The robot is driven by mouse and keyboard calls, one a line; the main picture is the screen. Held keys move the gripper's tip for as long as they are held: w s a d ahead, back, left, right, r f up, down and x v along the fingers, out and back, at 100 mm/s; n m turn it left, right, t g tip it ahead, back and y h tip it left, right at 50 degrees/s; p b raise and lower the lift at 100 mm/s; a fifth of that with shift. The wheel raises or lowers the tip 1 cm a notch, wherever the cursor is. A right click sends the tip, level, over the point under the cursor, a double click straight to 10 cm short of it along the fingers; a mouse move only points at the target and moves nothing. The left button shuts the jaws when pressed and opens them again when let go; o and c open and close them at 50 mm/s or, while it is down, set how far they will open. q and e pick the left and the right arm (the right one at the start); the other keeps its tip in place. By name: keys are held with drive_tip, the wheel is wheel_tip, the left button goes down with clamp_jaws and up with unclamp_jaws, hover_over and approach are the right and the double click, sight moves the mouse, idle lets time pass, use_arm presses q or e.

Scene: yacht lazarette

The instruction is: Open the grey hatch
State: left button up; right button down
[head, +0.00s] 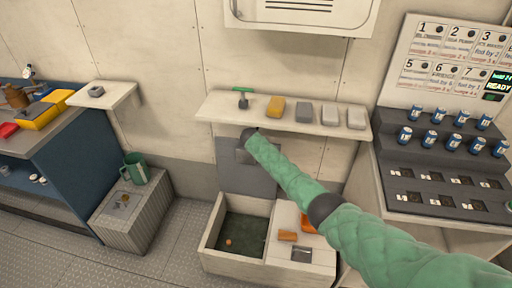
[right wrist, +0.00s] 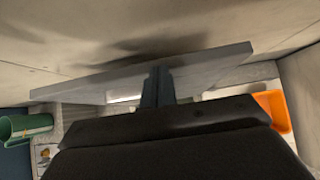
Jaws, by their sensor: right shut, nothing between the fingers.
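The grey hatch (head: 247,180) stands raised, close to upright, at the back of a cream locker box (head: 225,268), near the wall. The box's left compartment is open below it, with a dark green floor and a small orange item inside. My right gripper (head: 244,152) is at the hatch's upper part; its own wrist partly hides it. In the right wrist view the shut, empty fingers (right wrist: 157,86) overlap the grey hatch panel (right wrist: 215,68), seen nearly edge-on. I cannot tell whether they touch it. My left gripper is not in view.
A wall shelf (head: 222,108) with a green-handled tool and several blocks is just above the hatch. Orange items (head: 287,236) lie on the box's right top. A ribbed crate (head: 140,215) with a green mug (head: 135,168) stands left. A can rack (head: 435,160) stands right.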

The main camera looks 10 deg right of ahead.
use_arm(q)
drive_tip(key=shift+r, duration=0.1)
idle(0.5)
